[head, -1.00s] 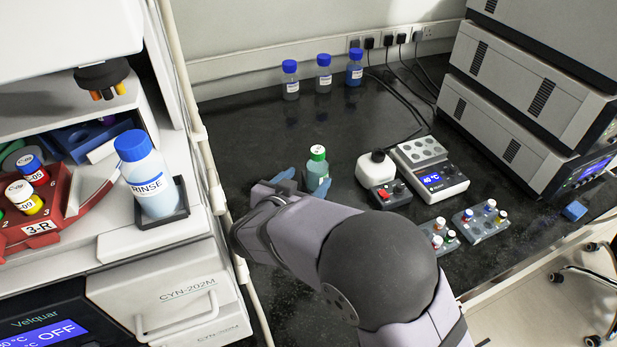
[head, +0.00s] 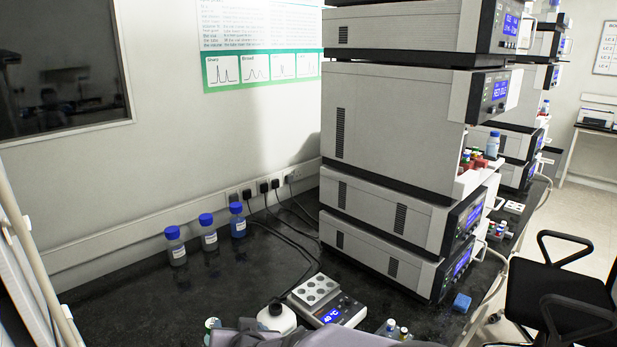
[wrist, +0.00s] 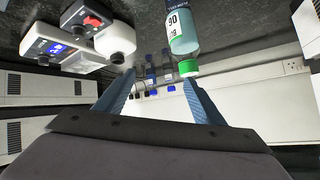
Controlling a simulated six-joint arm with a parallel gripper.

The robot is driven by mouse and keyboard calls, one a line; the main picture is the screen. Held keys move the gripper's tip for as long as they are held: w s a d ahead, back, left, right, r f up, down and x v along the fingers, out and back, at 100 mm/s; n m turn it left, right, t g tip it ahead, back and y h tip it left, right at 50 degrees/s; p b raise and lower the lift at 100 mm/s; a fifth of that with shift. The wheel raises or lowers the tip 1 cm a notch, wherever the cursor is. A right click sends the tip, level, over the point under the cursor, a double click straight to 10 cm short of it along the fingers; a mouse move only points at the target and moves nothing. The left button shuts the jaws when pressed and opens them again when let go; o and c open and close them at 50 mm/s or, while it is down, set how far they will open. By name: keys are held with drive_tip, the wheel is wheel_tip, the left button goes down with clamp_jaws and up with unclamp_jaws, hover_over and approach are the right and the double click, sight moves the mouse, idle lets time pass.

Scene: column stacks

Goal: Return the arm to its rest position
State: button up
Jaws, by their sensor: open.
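My gripper (wrist: 158,88) shows in the wrist view, where the scene appears upside down. Its two blue fingers are spread apart with nothing held between them. A green-capped bottle (wrist: 182,28) of blue-green liquid stands beyond the fingertips, close to the right finger in that view. The bottle (head: 212,324) also shows at the bottom edge of the head view, partly cut off.
A white squat bottle (head: 277,319) stands beside the heater block (head: 327,306). Three blue-capped bottles (head: 208,234) stand along the wall. A tall instrument stack (head: 390,130) rises at the right.

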drive_tip(key=s+d+f+g+h+p, duration=0.1)
drive_tip(key=s+d+g, duration=0.4)
drive_tip(key=s+d, duration=0.6)
drive_tip(key=s+d+f+g+h+p, duration=0.2)
drive_tip(key=s+d, duration=1)
drive_tip(key=d, duration=0.7)
drive_tip(key=g+h+p, duration=0.1)
drive_tip(key=g+p, duration=0.1)
drive_tip(key=g, duration=0.1)
drive_tip(key=shift+s+m, duration=0.15)
drive_tip(key=shift+m, duration=0.15)
drive_tip(key=shift+d, duration=0.1)
